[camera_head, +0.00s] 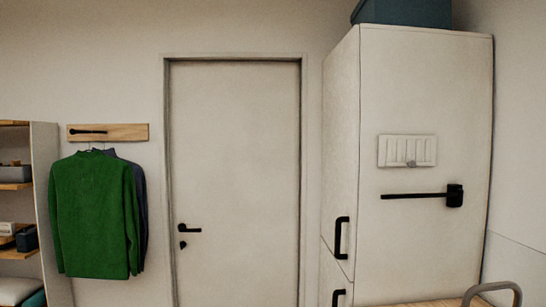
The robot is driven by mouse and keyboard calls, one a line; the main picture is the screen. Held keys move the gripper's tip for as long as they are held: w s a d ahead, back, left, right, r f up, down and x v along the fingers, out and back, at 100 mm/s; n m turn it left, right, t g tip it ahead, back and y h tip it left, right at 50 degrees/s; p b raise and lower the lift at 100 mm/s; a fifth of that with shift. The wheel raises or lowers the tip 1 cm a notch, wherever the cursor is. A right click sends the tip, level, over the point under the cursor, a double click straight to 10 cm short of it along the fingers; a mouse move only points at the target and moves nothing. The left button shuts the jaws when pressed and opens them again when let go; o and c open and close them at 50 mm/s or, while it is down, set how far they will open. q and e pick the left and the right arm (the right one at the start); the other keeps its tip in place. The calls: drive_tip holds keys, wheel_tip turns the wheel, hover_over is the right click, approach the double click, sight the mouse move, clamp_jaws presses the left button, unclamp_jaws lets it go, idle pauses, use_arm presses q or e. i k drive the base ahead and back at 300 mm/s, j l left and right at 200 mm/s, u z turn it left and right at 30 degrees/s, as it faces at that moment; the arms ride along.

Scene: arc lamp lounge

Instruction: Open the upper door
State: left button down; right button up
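A tall white cabinet (459,100) stands on the right. Its narrow left face carries an upper door (340,130) with a black bar handle (341,237) near the door's lower right. The upper door looks shut, flush with the cabinet. A slanting seam divides it from a lower door (328,278), which has its own black handle (339,298) at the bottom edge of the view. Neither of my grippers is in view.
A closed room door (235,150) is left of the cabinet. A green sweater (95,215) hangs from a wooden rack (130,132). Open shelves (48,180) stand far left. A teal box (405,12) sits on the cabinet. A grey tubular rail (497,287) is at bottom right.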

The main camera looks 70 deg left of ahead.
sight(340, 71)
drive_tip(key=u, duration=1.75)
drive_tip(key=i+j, duration=0.2)
drive_tip(key=j+z, duration=0.05)
